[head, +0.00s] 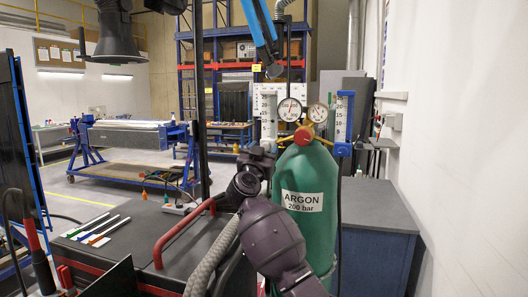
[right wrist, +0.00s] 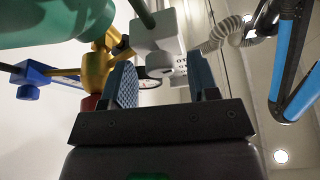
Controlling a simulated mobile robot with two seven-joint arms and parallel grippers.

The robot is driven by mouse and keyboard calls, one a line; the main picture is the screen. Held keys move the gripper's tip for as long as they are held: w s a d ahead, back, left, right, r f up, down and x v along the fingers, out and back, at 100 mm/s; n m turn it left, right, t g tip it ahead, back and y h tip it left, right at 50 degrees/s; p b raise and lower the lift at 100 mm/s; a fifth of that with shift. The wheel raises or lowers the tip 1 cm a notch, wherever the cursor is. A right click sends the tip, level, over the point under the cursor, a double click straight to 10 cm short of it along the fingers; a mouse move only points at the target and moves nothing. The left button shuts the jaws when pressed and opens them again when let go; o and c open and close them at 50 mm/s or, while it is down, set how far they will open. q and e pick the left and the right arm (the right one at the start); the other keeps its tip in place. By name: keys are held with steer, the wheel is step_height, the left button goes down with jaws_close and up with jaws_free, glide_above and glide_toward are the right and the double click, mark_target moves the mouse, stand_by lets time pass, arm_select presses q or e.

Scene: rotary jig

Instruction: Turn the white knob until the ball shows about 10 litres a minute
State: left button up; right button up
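The green argon cylinder (head: 307,186) carries a brass regulator with two flow meters. The left flow meter (head: 268,112) has a pale scale and a white-grey body; the right one (head: 342,118) is blue. I cannot make out the ball in either tube. My right gripper (head: 263,152) is at the foot of the left meter and covers its lower part. In the right wrist view, the fingers (right wrist: 163,80) are open. The white knob (right wrist: 158,66) under the white-grey block (right wrist: 156,38) shows between them, with gaps at both sides. My left gripper is out of view.
A red knob (head: 304,136) and two round gauges (head: 290,109) sit close to the right of my gripper. The blue meter's knob (right wrist: 28,92) shows at the left of the wrist view. A blue-and-black arm (head: 262,35) hangs above. The white wall (head: 455,130) borders the right.

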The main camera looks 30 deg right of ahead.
steer(key=b+v, duration=0.1)
steer(key=v, duration=1)
steer(key=shift+w+d+f, duration=0.1)
steer(key=shift+d, duration=0.05)
stand_by(0.3)
steer(key=s+a+f+n+t+y, duration=0.3)
steer(key=s+f+n+y, duration=0.25)
steer(key=f, duration=0.45)
steer(key=s+a+f+n+t+y+b, duration=0.15)
steer(key=s+f+n+y, duration=0.35)
steer(key=f, duration=0.5)
steer(key=s+a+f+n+t+y, duration=0.4)
steer(key=f+y, duration=0.3)
steer(key=f, duration=0.4)
steer(key=s+f+m+g, duration=0.1)
steer(key=s+f+g, duration=0.9)
steer(key=s+f, duration=0.8)
steer(key=shift+s+f, duration=0.35)
steer(key=shift+f, duration=0.65)
steer(key=shift+d, duration=0.15)
